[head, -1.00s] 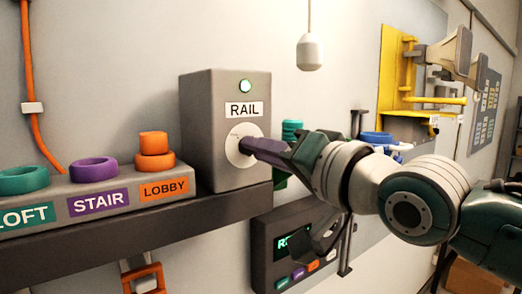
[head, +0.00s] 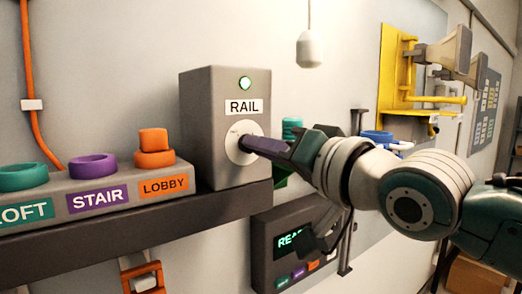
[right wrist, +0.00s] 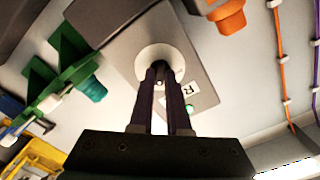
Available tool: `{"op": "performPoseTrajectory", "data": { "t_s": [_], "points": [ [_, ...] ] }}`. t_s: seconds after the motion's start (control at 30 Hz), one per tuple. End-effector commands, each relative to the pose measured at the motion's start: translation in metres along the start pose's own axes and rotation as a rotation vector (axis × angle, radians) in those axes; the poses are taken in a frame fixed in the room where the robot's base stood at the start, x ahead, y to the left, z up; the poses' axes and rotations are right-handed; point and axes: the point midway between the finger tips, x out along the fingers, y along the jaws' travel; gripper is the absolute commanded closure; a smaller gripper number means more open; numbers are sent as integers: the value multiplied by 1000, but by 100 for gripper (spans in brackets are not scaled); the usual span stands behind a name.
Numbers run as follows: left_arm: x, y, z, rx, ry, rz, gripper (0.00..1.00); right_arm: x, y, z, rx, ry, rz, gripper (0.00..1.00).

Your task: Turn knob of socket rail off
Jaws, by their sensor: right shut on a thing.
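The socket rail's control box (head: 210,130) is grey, labelled RAIL, and stands on a dark shelf in the head view. Its lamp (head: 245,83) glows green. A pale round dial plate (head: 234,152) is on its front, and also shows in the right wrist view (right wrist: 146,58). My right gripper (head: 250,145) reaches in from the right, with its fingertips at the dial's middle. In the right wrist view the fingers (right wrist: 160,78) are close together, shut on the knob, which they mostly hide. My left gripper is not in view.
A grey base with teal, purple and orange rings (head: 93,167) stands left of the box. A dark display panel (head: 290,245) hangs below the shelf. A yellow bracket (head: 395,75) is on the wall at the right.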

Motion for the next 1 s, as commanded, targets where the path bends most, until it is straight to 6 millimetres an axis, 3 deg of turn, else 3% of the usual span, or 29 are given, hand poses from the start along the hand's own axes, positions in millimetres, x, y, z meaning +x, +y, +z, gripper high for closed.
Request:
{"op": "performPoseTrajectory", "data": {
  "t_s": [1.0],
  "points": [
    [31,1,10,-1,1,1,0,0,2,1,-936,-1,0,100]
  ]
}}
